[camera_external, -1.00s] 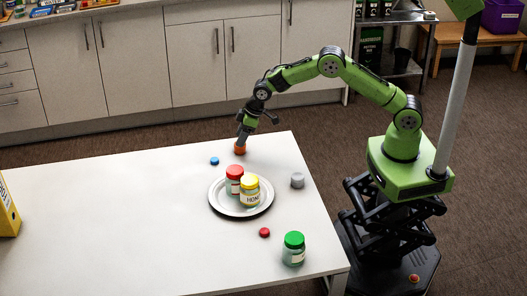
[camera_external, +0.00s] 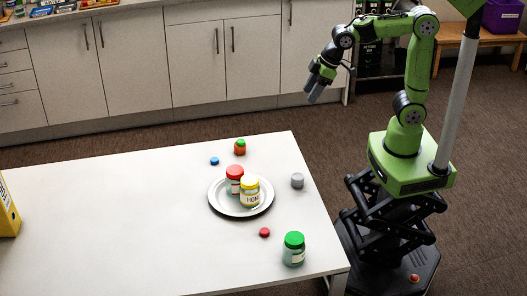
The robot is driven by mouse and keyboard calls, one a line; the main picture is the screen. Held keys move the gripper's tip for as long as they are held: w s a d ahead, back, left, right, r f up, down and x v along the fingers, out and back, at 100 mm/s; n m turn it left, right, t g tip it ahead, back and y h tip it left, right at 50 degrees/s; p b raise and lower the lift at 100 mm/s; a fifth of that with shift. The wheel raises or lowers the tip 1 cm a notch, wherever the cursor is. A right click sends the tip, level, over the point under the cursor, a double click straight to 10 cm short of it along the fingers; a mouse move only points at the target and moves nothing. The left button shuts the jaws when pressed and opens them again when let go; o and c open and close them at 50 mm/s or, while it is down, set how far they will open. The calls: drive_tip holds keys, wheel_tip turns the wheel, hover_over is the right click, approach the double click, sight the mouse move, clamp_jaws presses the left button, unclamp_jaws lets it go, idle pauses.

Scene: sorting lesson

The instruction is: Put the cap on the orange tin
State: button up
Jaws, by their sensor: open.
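The orange tin (camera_external: 240,151) stands upright near the far edge of the table. A green cap (camera_external: 240,142) sits on top of it; whether it is fully seated is too small to tell. My gripper (camera_external: 313,97) is open and empty, raised well above and to the right of the tin, beyond the table's far edge in the picture. It touches nothing.
A plate (camera_external: 217,206) bears a red-lidded jar (camera_external: 235,172) and a yellow-lidded honey jar (camera_external: 250,183). A blue cap (camera_external: 214,160), red cap (camera_external: 264,232), grey tin (camera_external: 297,180) and green-lidded jar (camera_external: 293,254) stand around it. The table's left part is mostly clear.

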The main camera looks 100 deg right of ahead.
drive_tip(key=s+a, duration=0.2)
drive_tip(key=s, duration=0.6)
drive_tip(key=s+a+f+n, duration=0.1)
drive_tip(key=s+a, duration=0.2)
drive_tip(key=s, duration=0.6)
drive_tip(key=shift+s+a+f+t+y, duration=0.15)
drive_tip(key=shift+s+a+t+y, duration=0.05)
drive_tip(key=shift+s+t+y, duration=0.1)
